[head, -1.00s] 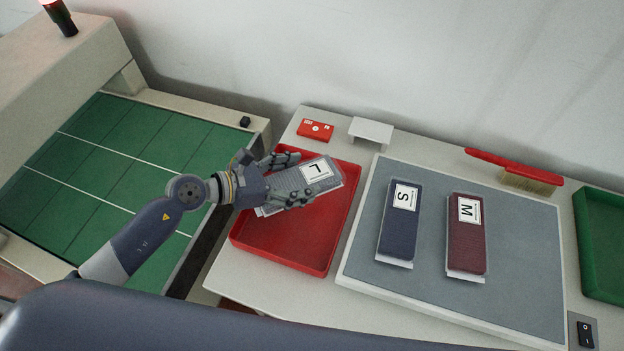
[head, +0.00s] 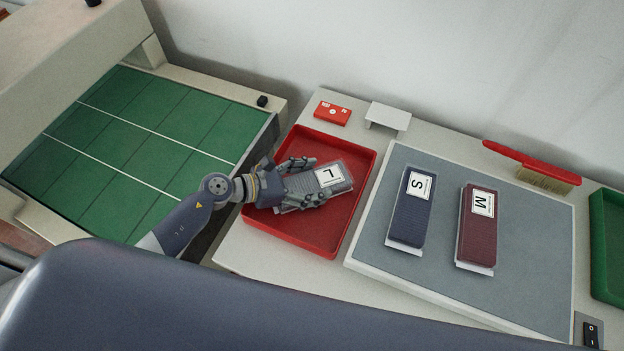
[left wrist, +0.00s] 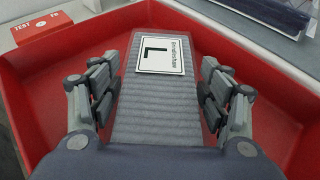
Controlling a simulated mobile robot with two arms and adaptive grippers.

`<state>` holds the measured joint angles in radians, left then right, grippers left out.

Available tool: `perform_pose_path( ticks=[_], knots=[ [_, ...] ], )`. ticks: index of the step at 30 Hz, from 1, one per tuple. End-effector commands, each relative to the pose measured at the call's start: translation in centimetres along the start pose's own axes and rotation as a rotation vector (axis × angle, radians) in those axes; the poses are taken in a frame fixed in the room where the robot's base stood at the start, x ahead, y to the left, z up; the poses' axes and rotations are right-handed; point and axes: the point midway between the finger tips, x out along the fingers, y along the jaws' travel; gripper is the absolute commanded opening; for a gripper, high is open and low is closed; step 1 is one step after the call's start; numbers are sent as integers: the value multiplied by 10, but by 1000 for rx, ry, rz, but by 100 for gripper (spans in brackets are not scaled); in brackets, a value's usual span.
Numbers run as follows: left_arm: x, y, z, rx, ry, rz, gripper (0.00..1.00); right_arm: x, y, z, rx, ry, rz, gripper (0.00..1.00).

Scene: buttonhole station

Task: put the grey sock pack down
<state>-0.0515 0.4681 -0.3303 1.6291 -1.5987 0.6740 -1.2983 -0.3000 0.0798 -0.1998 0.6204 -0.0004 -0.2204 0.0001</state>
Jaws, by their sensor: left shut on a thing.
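The grey sock pack (head: 335,172) has a white label with a letter L. My left gripper (head: 306,182) is shut on it, a finger on each side, over the red tray (head: 305,238). In the left wrist view the grey sock pack (left wrist: 155,105) lies between the two fingers of the left gripper (left wrist: 160,95), with the red tray's walls (left wrist: 240,60) around it. The pack appears low inside the tray; whether it touches the floor I cannot tell. My right gripper is not in view.
A grey mat (head: 390,255) right of the tray bears a navy pack (head: 408,222) marked S and a maroon pack (head: 477,235) marked M. A red box (head: 332,113), a white stand (head: 388,116) and a red brush (head: 530,163) lie behind. A green tray (head: 606,288) is at right.

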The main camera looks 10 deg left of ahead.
Motion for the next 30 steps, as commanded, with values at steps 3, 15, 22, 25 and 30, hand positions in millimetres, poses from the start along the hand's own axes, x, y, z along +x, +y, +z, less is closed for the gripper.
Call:
perform_pose_path(
  ticks=[3,15,22,25,30],
  knots=[
    [0,0,0,1,-1,1,43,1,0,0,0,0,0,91],
    [1,0,-2,0,0,0,91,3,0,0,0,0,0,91],
    [0,0,0,-1,0,1,91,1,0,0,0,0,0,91],
    [-6,1,-2,0,3,1,91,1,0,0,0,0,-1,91],
    [-35,0,-3,1,4,-1,91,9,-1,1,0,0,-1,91]
  ],
)
